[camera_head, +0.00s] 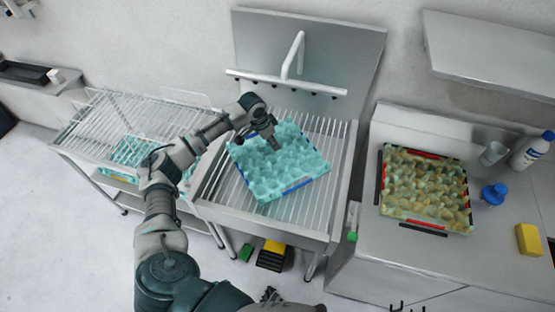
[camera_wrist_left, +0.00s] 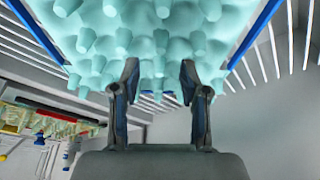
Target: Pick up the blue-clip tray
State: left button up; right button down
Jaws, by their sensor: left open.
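The blue-clip tray (camera_head: 295,185) is a pale turquoise egg tray with rows of bumps and blue clips on its edges. It lies slightly turned on the slatted rack of the sink. My left gripper (camera_head: 272,140) is over the tray's far part, with its fingers pointing down. In the left wrist view the tray (camera_wrist_left: 160,18) fills the top, with a blue clip at each side. The open fingers of my left gripper (camera_wrist_left: 158,78) overlap its near bumps with nothing between them. I cannot tell whether they touch the tray.
A tray with red and black clips (camera_head: 425,228) lies on the right counter beside a blue-capped bottle (camera_head: 534,150), a blue object (camera_head: 494,194) and a yellow sponge (camera_head: 529,239). A faucet (camera_head: 293,58) stands behind the rack. A wire rack (camera_head: 115,125) is at left.

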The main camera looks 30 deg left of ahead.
aim_at(277, 157)
pick_arm(q)
jog(key=x, duration=0.4)
jog(key=shift+s+a, duration=0.15)
jog(key=shift+s, duration=0.15)
jog(key=shift+w+a+f, duration=0.15)
jog(key=shift+f, duration=0.35)
jog(key=shift+c, duration=0.3)
grip_shut()
jog(key=shift+r, duration=0.1)
pick_arm(e)
jog(key=shift+w+d, duration=0.3)
jog(key=shift+w, duration=0.05)
pick_arm(q)
jog(key=shift+r, duration=0.1)
pick_arm(e)
jog(key=shift+d, duration=0.1)
